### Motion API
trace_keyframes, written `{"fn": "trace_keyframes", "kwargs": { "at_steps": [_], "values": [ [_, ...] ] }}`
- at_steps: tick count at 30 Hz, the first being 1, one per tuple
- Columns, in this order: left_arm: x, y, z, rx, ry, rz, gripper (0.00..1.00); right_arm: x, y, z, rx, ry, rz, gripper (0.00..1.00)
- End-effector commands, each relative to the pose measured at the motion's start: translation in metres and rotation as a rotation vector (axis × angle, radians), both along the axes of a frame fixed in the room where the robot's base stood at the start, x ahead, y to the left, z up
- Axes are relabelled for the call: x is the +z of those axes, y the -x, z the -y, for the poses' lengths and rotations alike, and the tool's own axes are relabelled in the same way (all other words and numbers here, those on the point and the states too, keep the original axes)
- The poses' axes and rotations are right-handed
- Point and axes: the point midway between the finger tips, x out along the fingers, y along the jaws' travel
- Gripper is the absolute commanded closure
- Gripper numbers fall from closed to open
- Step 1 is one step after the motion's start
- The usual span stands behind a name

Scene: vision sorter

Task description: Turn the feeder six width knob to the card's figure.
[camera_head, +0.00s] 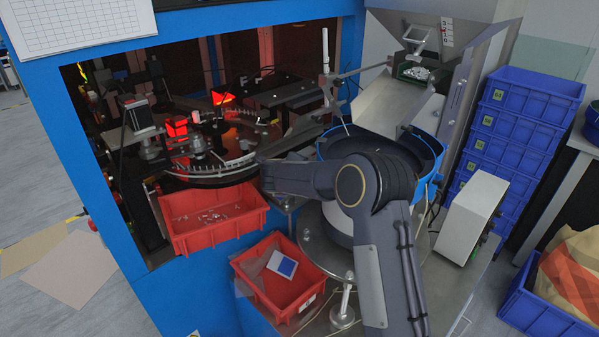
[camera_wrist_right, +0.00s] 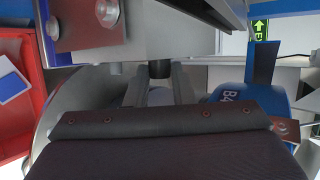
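My right gripper (camera_wrist_right: 160,80) shows in the right wrist view with its two fingers apart. A small dark round knob (camera_wrist_right: 160,68) shows just beyond and between the fingertips, under a grey metal part. I cannot tell whether the fingers touch it, and no marking on it is readable. In the head view my right arm crosses in front of the blue bowl feeder (camera_head: 428,150), and the gripper is hidden. A blue and white card (camera_head: 283,264) lies at the red bin; it also shows in the right wrist view (camera_wrist_right: 12,85). No figure is readable on it. My left gripper is not in view.
A front red bin (camera_head: 262,290) and another red bin (camera_head: 213,222) holding small parts stand by the rotary table (camera_head: 215,170). A white box (camera_head: 468,217) stands right of the feeder. Stacked blue crates (camera_head: 528,112) are at the right. A gridded sheet (camera_head: 80,25) hangs at upper left.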

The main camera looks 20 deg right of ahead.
Motion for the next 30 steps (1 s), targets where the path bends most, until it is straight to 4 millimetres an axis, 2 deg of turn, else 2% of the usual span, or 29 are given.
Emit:
{"fn": "trace_keyframes", "kwargs": {
  "at_steps": [1,5,16,25,30],
  "values": [
    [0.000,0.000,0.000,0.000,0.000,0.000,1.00,-0.001,0.000,0.000,0.000,0.000,-0.002,0.72],
    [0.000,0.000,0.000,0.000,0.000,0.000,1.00,-0.001,0.000,0.000,0.000,0.000,-0.002,0.57],
    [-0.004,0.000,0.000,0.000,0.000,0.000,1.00,0.003,0.005,-0.006,0.001,0.000,0.001,0.57],
    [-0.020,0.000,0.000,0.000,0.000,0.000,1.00,0.029,0.035,-0.035,0.002,-0.001,0.002,0.57],
    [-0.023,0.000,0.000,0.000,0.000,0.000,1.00,0.038,0.046,-0.045,0.001,0.000,0.001,0.57]
  ]
}}
